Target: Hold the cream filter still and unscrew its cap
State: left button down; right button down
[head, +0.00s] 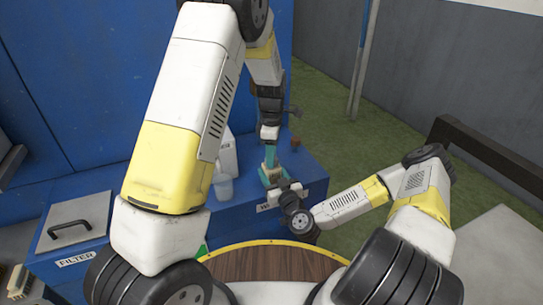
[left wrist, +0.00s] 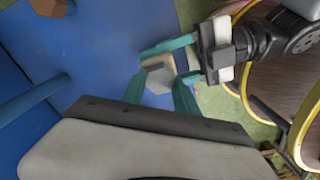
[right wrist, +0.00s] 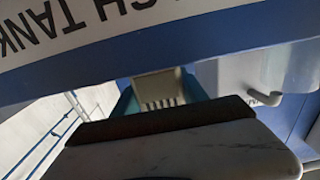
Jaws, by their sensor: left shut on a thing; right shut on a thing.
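The cream filter (left wrist: 151,64) stands over the blue bench in the left wrist view, with a pale grey faceted cap (left wrist: 160,80) on the end facing the camera. My left gripper (left wrist: 162,92) comes from above with its teal fingers on either side of the cap, shut on it. My right gripper (left wrist: 176,62) reaches in from the right, shut on the filter body lower down. The right wrist view shows the ribbed cream filter body (right wrist: 158,90) between teal fingers. In the head view my left gripper (head: 269,160) and right gripper (head: 280,188) meet and mostly hide the filter.
A brown piece (head: 295,143) lies on the blue bench (head: 312,170) behind the grippers. A white bottle (head: 222,185) stands left of them. A lidded box labelled FILTER (head: 75,225) is further left. A yellow-rimmed wooden round top (head: 270,264) lies close in front.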

pick_arm(q)
jog(key=shift+n, duration=0.3)
jog(key=n, duration=0.5)
jog(key=shift+n, duration=0.4)
jog(key=n, duration=0.6)
jog(key=c, duration=0.9)
grip_release()
jog(key=shift+o, duration=0.7)
jog(key=shift+r, duration=0.1)
